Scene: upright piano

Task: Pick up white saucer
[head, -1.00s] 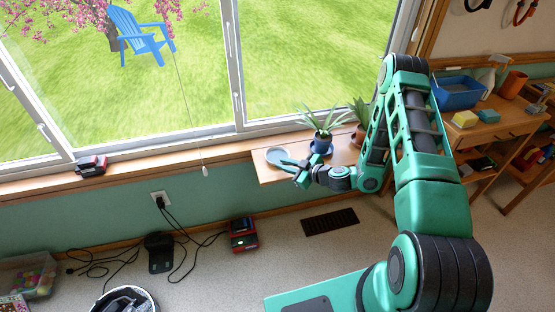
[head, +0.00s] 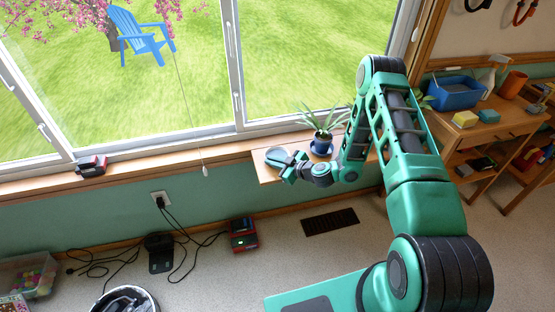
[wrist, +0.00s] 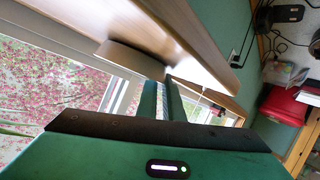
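The pale, round saucer (head: 272,154) lies near the left end of the wooden shelf (head: 266,174) below the window. My gripper (head: 286,167) is at its right front side and covers part of it in the head view. In the wrist view the saucer (wrist: 125,58) shows edge-on as a pale disc against the wooden shelf surface. Its rim reaches the fingertips of my gripper (wrist: 161,88). The two green fingers are apart, with a gap visible between them. I cannot tell whether the fingers touch the saucer.
A potted plant in a blue pot (head: 321,144) stands on the shelf just right of the saucer, close to my wrist. The window (head: 290,60) is behind. A wooden desk (head: 487,130) with a blue bin (head: 456,93) is at the right. The shelf's left end is free.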

